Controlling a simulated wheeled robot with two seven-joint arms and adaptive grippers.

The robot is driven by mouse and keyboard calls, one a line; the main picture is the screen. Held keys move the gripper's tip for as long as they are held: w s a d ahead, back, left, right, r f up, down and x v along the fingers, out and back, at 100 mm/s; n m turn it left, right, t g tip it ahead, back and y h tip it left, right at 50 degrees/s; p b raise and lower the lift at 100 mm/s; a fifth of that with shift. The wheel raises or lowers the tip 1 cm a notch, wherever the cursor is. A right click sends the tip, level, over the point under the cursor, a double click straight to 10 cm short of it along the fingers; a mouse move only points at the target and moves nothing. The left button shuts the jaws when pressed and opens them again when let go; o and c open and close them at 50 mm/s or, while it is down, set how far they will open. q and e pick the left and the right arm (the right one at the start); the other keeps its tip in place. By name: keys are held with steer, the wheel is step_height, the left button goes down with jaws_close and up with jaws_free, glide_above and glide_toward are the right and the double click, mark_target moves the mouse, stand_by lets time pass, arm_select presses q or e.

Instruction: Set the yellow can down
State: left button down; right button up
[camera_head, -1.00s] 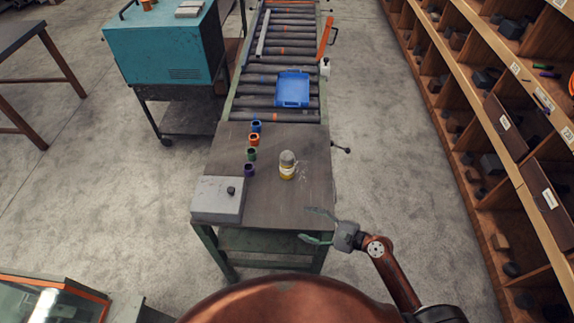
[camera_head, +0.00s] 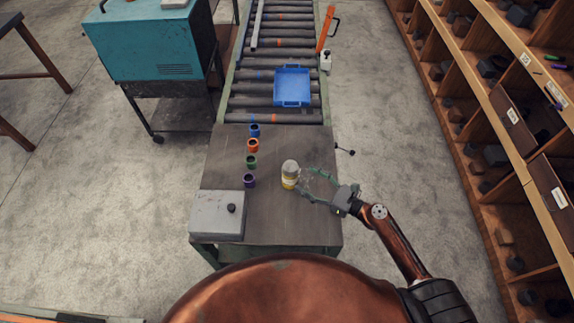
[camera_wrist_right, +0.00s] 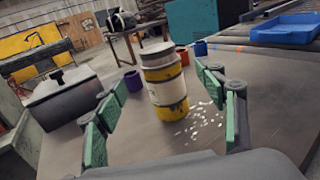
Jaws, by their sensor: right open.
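The yellow can (camera_head: 290,175) stands upright on the dark table (camera_head: 270,212), with a pale label band and a greyish top. It also shows in the right wrist view (camera_wrist_right: 165,85), ahead of and between the fingers. My right gripper (camera_head: 305,183) is open, to the right of the can, with its green fingertips close to it. In the right wrist view the gripper (camera_wrist_right: 158,120) has its green pads spread wide, and the can is not clamped. I cannot tell whether a fingertip touches it. My left gripper is not in view.
Blue, orange, green and purple cups (camera_head: 249,181) stand in a row left of the can. A grey box (camera_head: 217,214) with a black knob sits at the table's front left. White specks lie beside the can. A blue tray (camera_head: 292,87) rests on the roller conveyor behind.

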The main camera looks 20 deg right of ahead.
mark_target(297, 173)
steer(key=shift+w+a+r, duration=0.2)
steer(key=shift+w+a, duration=0.2)
steer(key=shift+w, duration=0.3)
steer(key=p+x, duration=0.1)
steer(key=x, duration=0.2)
steer(key=shift+s+a, duration=0.1)
steer(key=shift+f+p+x, duration=0.2)
steer(key=shift+p+x, duration=0.15)
steer(key=shift+x, duration=0.85)
steer(key=shift+w+a, duration=0.2)
steer(key=shift+w, duration=0.05)
steer(key=shift+f, duration=0.1)
steer(key=c, duration=1.5)
steer(key=shift+a, duration=0.1)
steer(key=shift+c, duration=1)
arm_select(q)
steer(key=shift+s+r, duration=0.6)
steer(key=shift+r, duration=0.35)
